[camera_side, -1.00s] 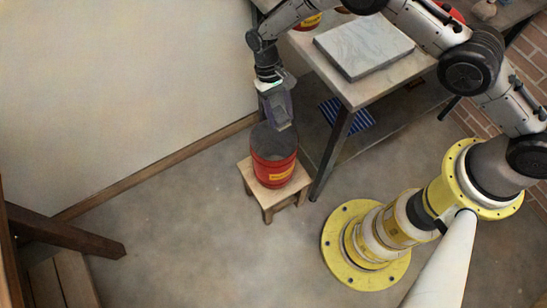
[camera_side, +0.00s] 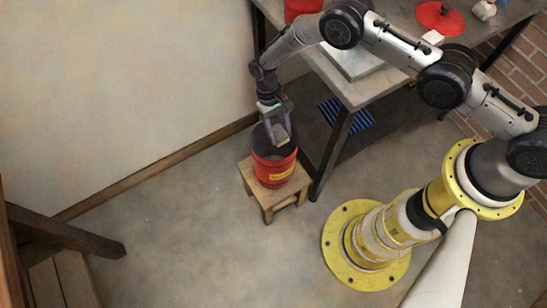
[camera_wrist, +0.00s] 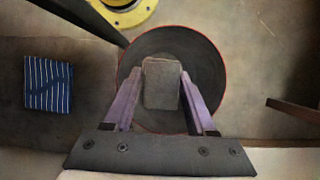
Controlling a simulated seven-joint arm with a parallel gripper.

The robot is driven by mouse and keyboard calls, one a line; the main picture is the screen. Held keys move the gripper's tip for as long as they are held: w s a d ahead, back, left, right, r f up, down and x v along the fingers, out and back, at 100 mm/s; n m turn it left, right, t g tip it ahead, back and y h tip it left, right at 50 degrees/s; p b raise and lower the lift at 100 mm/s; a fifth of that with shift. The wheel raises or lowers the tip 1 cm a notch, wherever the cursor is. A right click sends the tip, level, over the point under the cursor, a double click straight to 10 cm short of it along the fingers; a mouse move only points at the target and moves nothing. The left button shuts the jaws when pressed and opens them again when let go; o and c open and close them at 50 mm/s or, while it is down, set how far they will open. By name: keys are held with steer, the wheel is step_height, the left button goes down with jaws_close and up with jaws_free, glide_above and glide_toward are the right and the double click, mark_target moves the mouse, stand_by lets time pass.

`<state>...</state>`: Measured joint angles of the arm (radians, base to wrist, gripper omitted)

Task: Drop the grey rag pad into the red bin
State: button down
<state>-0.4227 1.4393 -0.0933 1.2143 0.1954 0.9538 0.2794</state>
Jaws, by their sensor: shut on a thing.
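The grey rag pad (camera_wrist: 161,83) is between the fingers of my gripper (camera_wrist: 161,98) in the wrist view. My gripper (camera_side: 277,134) is shut on it and points down over the red bin (camera_side: 273,168). In the side view the pad (camera_side: 281,138) shows as a small grey block at the fingertips, at about the height of the bin's mouth. In the wrist view the bin's dark inside and thin red rim (camera_wrist: 220,57) surround the pad. I cannot tell whether the pad is above or just inside the rim. The bin stands upright on a small wooden stool (camera_side: 249,178).
A metal-legged table (camera_side: 384,83) stands right of the bin, with a grey slab (camera_side: 352,62), a red lid (camera_side: 440,17) and a red container (camera_side: 302,8) on it. A blue striped cloth (camera_side: 357,113) lies below the table. A pale wall is at the left. The floor in front is clear.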

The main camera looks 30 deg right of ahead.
steer(key=shift+c, duration=0.7)
jaws_free()
steer(key=v, duration=1.3)
steer(key=shift+w+r, duration=0.15)
steer(key=shift+r, duration=0.2)
